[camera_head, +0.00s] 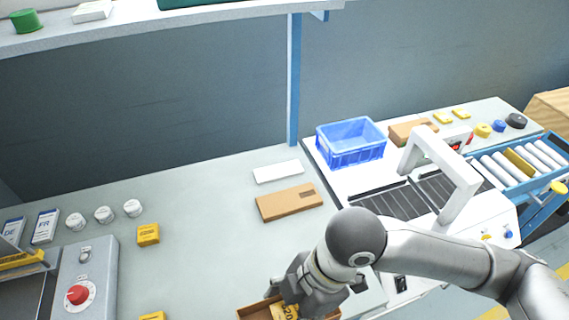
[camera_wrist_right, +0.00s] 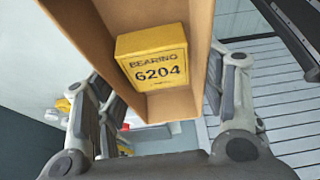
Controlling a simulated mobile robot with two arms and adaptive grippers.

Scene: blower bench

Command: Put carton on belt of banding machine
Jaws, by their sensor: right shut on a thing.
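The open brown carton (camera_head: 253,311) is at the bottom edge of the head view, partly cut off and partly covered by my arm. In the right wrist view the carton (camera_wrist_right: 205,30) holds a yellow box (camera_wrist_right: 155,60) marked BEARING 6204. My right gripper (camera_head: 290,300) is shut on the carton, with a finger on each side of it. The banding machine (camera_head: 447,165) is a white arch at the right of the head view, with a dark belt (camera_head: 390,203) free of cartons. My left gripper is not in view.
A blue crate (camera_head: 351,143) and a brown box (camera_head: 412,131) stand behind the belt. A flat brown carton (camera_head: 289,202) and a white piece (camera_head: 278,171) lie on the bench between. A roller conveyor (camera_head: 512,168) is beyond the arch. Yellow box (camera_head: 148,234) stands left.

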